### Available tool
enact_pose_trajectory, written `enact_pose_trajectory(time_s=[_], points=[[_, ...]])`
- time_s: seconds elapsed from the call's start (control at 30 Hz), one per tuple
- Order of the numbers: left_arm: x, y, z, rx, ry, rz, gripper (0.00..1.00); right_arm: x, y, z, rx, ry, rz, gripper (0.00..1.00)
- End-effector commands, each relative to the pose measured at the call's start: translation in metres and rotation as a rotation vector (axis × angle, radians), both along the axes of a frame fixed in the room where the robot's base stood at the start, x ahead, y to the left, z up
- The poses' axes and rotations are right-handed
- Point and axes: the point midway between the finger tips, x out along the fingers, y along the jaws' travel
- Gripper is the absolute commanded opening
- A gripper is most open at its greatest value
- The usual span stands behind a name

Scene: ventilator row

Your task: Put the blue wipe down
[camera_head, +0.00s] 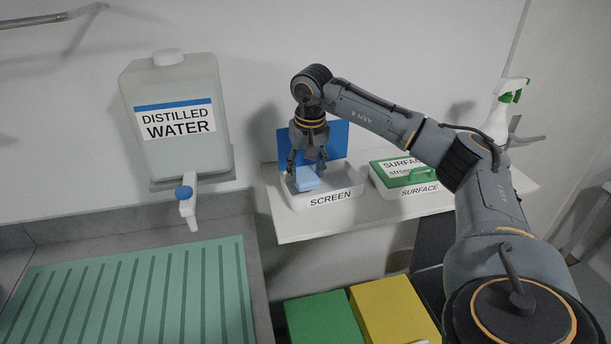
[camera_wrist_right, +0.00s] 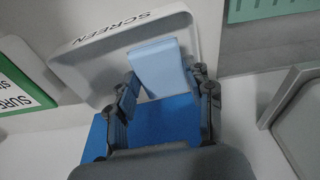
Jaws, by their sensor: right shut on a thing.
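The blue wipe (camera_head: 306,181) is a small light-blue block between the fingers of my right gripper (camera_head: 308,168). The gripper points down and is shut on it, and the wipe also shows between the fingers in the right wrist view (camera_wrist_right: 158,66). The wipe is inside the outline of the white tray (camera_head: 336,199) marked SCREEN; I cannot tell whether it touches the tray floor. The tray's blue lid (camera_head: 335,139) stands upright behind it. My left gripper is not in view.
A white tray with a green lid (camera_head: 408,178) marked SURFACE stands to the right on the same shelf (camera_head: 290,228). A spray bottle (camera_head: 500,112) is behind my right arm. A distilled water tank (camera_head: 175,115) hangs at left; green and yellow bins (camera_head: 393,308) stand below.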

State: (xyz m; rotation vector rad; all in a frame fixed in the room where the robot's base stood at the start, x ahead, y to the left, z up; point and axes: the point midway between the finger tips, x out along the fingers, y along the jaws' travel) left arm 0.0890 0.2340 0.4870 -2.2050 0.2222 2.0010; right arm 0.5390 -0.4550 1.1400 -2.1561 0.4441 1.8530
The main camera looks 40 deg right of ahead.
Motion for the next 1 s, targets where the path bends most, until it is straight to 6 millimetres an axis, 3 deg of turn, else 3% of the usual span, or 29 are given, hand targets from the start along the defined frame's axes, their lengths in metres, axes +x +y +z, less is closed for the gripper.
enact_pose_trajectory(time_s=[0.2,0.5,0.53,0.63,1.0], points=[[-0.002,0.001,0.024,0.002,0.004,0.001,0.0,0.004,-0.001,-0.024,0.0,0.004,0.0,0.27],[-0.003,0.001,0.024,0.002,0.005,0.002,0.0,0.004,-0.001,-0.033,0.0,0.002,0.0,0.27],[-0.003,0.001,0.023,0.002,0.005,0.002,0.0,0.004,-0.001,-0.033,0.0,0.002,0.0,0.56],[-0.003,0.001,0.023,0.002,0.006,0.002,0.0,0.004,-0.001,-0.033,0.0,0.002,0.0,0.74],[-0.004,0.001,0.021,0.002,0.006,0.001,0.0,0.004,0.0,-0.035,0.0,0.001,0.0,0.74]])
